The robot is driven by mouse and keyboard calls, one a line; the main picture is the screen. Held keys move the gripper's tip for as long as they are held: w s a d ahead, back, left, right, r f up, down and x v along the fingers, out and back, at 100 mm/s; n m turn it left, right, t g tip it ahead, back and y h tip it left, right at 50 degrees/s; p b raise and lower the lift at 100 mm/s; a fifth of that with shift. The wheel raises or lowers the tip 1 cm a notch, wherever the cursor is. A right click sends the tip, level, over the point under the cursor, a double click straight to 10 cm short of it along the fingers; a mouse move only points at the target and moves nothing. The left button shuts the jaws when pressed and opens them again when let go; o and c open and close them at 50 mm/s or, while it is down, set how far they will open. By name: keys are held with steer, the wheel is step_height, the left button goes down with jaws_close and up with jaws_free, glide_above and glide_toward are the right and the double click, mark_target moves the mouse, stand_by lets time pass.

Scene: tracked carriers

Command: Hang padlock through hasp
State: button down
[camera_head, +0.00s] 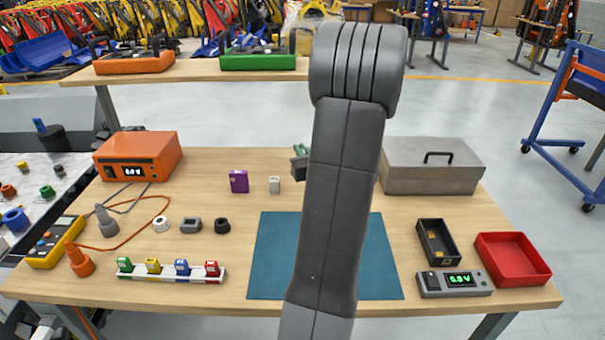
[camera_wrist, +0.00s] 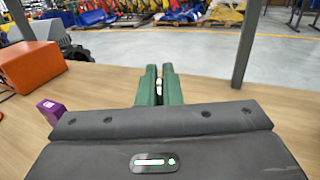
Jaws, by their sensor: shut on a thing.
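My gripper (camera_wrist: 157,78) shows in the wrist view with its two green fingers close together. A small pale thing (camera_wrist: 158,84) shows between them; most of it is hidden, and I cannot tell whether it is the padlock. In the head view, part of my gripper (camera_head: 300,150) shows over the back of the table, left of my arm, which hides the rest. A grey metal box (camera_head: 432,178) with a black handle stands at the back right. I cannot make out a hasp in either view.
Small coloured blocks sit in a white rack (camera_head: 222,277) at front left. A purple block (camera_head: 239,181) and an orange unit (camera_head: 138,157) stand behind. A teal mat (camera_head: 270,270) is bare where visible. A black tray (camera_head: 424,230), a meter (camera_head: 428,285) and a red tray (camera_head: 545,272) lie right.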

steer(key=shift+f+b, duration=0.3)
steer(key=shift+f, duration=2.05)
steer(key=shift+f, duration=0.2)
steer(key=c, duration=1.6)
jaws_free()
steer(key=shift+r, duration=0.2)
steer(key=shift+s+d, duration=0.1)
steer(key=shift+s, duration=0.05)
steer(key=v, duration=1.1)
steer(key=shift+s+d+b, duration=0.1)
steer(key=shift+s+b, duration=0.25)
